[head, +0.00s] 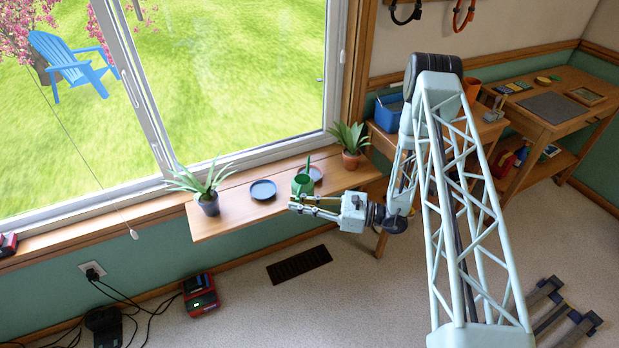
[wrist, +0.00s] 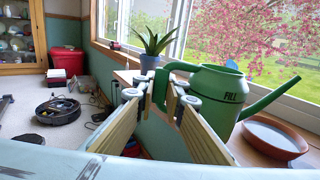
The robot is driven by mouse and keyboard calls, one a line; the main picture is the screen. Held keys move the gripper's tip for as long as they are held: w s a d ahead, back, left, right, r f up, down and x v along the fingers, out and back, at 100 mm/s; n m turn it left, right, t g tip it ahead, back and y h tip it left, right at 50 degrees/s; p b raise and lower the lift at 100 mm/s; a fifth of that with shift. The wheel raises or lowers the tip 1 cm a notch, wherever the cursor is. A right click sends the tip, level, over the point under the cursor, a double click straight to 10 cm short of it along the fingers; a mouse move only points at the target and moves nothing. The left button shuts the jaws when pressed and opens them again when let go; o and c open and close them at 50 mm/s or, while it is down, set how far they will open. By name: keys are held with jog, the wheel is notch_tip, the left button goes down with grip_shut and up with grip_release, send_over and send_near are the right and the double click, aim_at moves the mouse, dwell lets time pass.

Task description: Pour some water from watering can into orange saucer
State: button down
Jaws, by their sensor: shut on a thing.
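The green watering can (head: 303,184) is at the window shelf, with its spout toward the back. In the wrist view the can (wrist: 208,100) is marked FILL and looks roughly upright. Its spout points right, over the far side of the orange saucer (wrist: 270,134). My gripper (head: 292,203) is shut on the can's handle, which shows between the fingers (wrist: 174,104) in the wrist view. The can's base is hidden by the fingers there. No water stream shows.
A blue saucer (head: 263,189) lies left of the can on the wooden shelf (head: 232,219). A plant in a dark pot (head: 209,204) stands at the left end, and one in a terracotta pot (head: 351,160) at the right end. The window is close behind.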

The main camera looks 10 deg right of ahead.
jog(key=shift+r, duration=0.1)
jog(key=s+a+r+p, duration=0.2)
jog(key=s+r+p, duration=0.1)
jog(key=s+r, duration=0.1)
jog(key=shift+s+r, duration=0.3)
jog(key=shift+r, duration=0.1)
dwell(0.5)
